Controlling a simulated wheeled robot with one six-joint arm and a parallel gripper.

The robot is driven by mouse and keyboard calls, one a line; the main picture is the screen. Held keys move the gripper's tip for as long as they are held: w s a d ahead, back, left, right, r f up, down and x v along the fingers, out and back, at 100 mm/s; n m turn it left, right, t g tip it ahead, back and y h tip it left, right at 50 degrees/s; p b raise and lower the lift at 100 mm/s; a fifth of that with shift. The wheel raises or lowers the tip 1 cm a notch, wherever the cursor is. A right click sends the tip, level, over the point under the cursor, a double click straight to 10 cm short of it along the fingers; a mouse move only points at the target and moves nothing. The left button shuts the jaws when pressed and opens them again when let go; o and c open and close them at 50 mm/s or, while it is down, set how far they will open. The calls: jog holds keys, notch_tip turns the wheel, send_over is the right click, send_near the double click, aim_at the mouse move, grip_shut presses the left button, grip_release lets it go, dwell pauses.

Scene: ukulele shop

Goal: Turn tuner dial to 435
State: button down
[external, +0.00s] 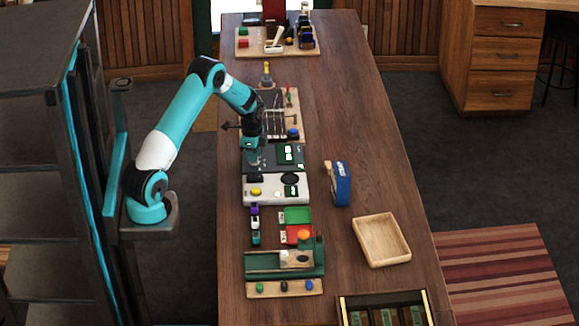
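My gripper (252,157) points down over the left part of a dark flat device (270,164). This device has a green-and-white display (289,154) on its right; the digits are too small to read. My gripper hides that left part, so I cannot see a dial there or whether the fingers touch one. In front of it is a white device (270,201) with a yellow knob (256,191), a dark round part (290,179) and a small display (291,191). I cannot tell for sure which device is the tuner. The fingers are too small to tell open from shut.
A wooden tool board (289,100) lies behind the dark device. A blue tape dispenser (342,186) and an empty wooden tray (381,240) are to the right. Green and red blocks (297,215) and a green-and-wood rig (290,262) lie in front. The table's right side is mostly clear.

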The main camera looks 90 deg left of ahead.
jog(key=shift+n, duration=0.4)
jog(key=n+b, duration=0.1)
jog(key=n, duration=0.1)
jog(key=shift+n, duration=0.4)
jog(key=shift+d+n+b, duration=0.1)
jog(key=shift+n+b, duration=0.5)
jog(key=shift+n, duration=1.5)
jog(key=c, duration=1.2)
grip_release()
jog(key=shift+o, duration=0.2)
notch_tip(320, 180, up, 18)
jog(key=b, duration=0.3)
jog(key=shift+f, duration=0.25)
